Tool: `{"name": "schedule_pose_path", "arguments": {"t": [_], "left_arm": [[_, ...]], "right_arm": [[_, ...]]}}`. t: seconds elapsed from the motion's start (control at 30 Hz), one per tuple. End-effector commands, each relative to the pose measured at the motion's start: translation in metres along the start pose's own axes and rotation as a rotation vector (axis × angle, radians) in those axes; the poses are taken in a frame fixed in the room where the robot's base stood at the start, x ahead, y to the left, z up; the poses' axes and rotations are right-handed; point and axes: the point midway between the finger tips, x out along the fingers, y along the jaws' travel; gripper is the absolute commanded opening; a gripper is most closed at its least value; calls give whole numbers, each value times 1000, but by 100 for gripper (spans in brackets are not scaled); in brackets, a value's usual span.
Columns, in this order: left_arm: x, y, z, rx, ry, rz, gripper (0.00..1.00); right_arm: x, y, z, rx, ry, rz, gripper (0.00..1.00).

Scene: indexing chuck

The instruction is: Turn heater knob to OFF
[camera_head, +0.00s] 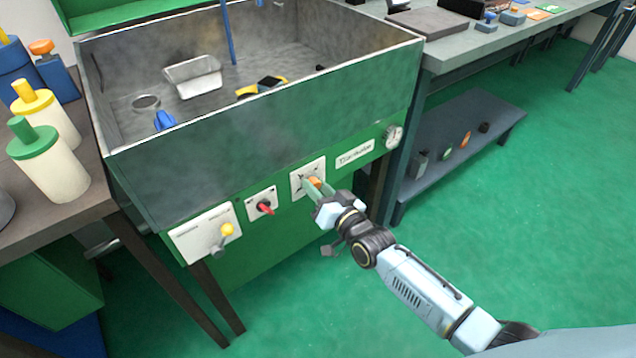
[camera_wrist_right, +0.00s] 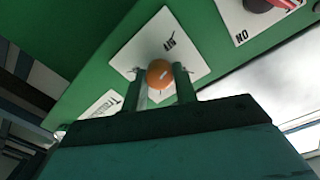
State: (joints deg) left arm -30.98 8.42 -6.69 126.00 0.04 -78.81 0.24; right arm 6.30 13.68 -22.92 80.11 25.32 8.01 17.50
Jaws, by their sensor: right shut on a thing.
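An orange round knob (camera_head: 315,181) sits on a white plate (camera_head: 300,171) on the green front panel of the sink-like bench. My right gripper (camera_head: 311,186) is at this knob, its fingers shut on either side of it. In the right wrist view the orange knob (camera_wrist_right: 160,73) shows between the two fingers, with a short white mark on its face. Small black lettering on its plate (camera_wrist_right: 187,62) is too unclear to read. I cannot read which knob is labelled heater. My left gripper is not in view.
A dial gauge (camera_head: 393,136) is at the panel's right. The basin (camera_head: 250,135) is above. The green floor (camera_head: 520,210) at right is clear.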

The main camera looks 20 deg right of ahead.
Motion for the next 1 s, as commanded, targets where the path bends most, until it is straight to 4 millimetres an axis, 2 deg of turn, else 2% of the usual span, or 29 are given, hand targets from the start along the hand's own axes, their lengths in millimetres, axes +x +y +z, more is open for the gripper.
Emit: {"name": "schedule_pose_path", "arguments": {"t": [0.2, 0.4, 0.97, 1.0], "left_arm": [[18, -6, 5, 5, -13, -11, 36], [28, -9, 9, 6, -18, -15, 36], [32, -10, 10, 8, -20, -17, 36], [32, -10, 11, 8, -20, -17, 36]], "right_arm": [[0, 0, 0, -132, 4, 1, 6], [0, 0, 0, -202, 7, 2, 6], [0, 0, 0, -236, 9, 2, 6], [0, 0, 0, -236, 9, 2, 30]]}}
